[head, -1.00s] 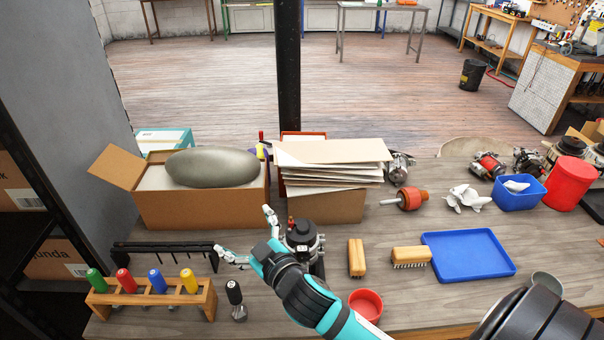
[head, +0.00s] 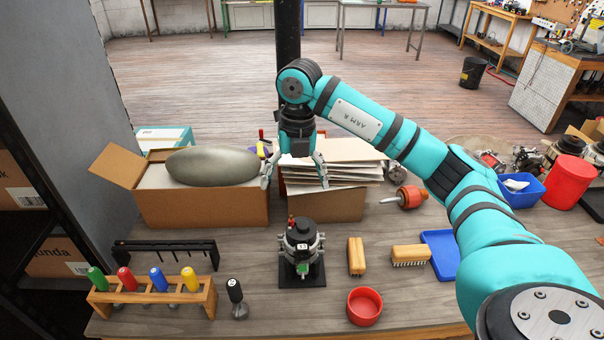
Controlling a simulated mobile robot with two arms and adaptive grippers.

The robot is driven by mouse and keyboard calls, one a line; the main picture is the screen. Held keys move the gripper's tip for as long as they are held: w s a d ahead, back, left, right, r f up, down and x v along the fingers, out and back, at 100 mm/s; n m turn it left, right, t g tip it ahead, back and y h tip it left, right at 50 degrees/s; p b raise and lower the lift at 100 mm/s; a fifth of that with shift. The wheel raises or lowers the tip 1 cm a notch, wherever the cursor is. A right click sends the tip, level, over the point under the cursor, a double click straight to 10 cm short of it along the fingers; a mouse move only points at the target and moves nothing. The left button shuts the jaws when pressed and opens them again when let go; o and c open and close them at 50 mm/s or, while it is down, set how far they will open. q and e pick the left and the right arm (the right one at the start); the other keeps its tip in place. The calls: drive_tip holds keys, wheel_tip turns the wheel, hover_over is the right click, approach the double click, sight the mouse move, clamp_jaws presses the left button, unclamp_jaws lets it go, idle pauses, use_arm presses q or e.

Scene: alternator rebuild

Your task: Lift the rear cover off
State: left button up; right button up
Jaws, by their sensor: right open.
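The alternator (head: 302,251) stands upright on a black base plate (head: 300,281) on the bench. Its dark rear cover (head: 301,229) sits on top, with a small red and brass-coloured part sticking up at its upper left edge. My right gripper (head: 296,184) hangs above and behind the alternator, pointing down. Its two fingers are spread wide and empty, apart from the cover. My left gripper is not in view.
A cardboard box (head: 199,210) with a grey oval object and a box with stacked sheets (head: 340,205) stand behind. A screwdriver rack (head: 150,299), red bowl (head: 364,306), brushes (head: 356,256) and blue tray (head: 440,244) surround the alternator. My right arm covers the bench's right side.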

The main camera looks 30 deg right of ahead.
sight(301, 224)
drive_tip(key=shift+h, duration=0.4)
drive_tip(key=f+p, duration=0.1)
drive_tip(key=f, duration=0.4)
drive_tip(key=d+f+p, duration=0.1)
drive_tip(key=f+p, duration=0.1)
drive_tip(key=f, duration=0.4)
drive_tip(key=f+p, duration=0.1)
drive_tip(key=f, duration=0.4)
drive_tip(key=shift+s+d+f, duration=0.15)
drive_tip(key=shift+d+f, duration=0.15)
drive_tip(key=shift+f, duration=0.1)
drive_tip(key=c, duration=1.2)
drive_tip(key=shift+r+p, duration=0.35)
drive_tip(key=shift+p, duration=0.05)
drive_tip(key=shift+r+p, duration=0.3)
drive_tip(key=shift+r, duration=0.2)
drive_tip(key=shift+r, duration=0.1)
